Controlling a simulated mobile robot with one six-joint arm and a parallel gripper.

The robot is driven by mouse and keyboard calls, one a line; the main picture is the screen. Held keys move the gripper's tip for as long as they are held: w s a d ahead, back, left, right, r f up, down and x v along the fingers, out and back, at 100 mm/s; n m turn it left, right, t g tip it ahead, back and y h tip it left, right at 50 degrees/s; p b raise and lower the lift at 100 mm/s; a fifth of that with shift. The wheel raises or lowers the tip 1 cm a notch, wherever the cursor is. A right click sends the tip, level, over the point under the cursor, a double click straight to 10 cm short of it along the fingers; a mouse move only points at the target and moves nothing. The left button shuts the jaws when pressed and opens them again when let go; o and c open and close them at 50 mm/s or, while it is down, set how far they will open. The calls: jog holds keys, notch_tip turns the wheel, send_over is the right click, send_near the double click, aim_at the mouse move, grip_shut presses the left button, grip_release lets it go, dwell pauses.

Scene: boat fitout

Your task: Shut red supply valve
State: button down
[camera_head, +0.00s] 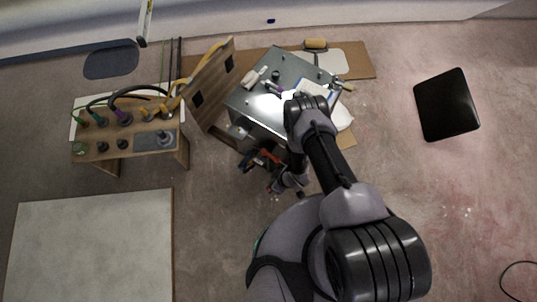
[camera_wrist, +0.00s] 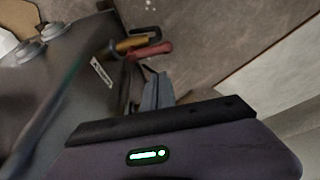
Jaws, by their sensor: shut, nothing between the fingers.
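A red handle (camera_wrist: 151,50) shows in the wrist view, beside a yellow-orange handle (camera_wrist: 132,43) on the side of a dark grey cabinet (camera_wrist: 60,75). The red handle appears to be the red supply valve's lever. My gripper (camera_wrist: 153,88) is shut and empty, with its grey fingers pointing toward the handles. The fingertips look just short of the red handle; I cannot tell whether they touch it. In the head view, small red parts (camera_head: 272,157) show low at the front of the metal-topped cabinet (camera_head: 262,100), next to my wrist. My arm partly hides this area.
A wooden bench (camera_head: 125,155) with several hoses and fittings stands at the left, with an upright wooden panel (camera_head: 210,82) beside the cabinet. Tools lie on the cabinet top. A black mat (camera_head: 446,104) lies at the right. The floor around it is clear.

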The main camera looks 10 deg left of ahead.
jog(key=b+x, duration=0.6)
jog(key=x, duration=0.4)
jog(key=shift+s+d+n+g, duration=0.1)
jog(key=shift+d+n+g, duration=0.15)
jog(key=shift+n, duration=0.55)
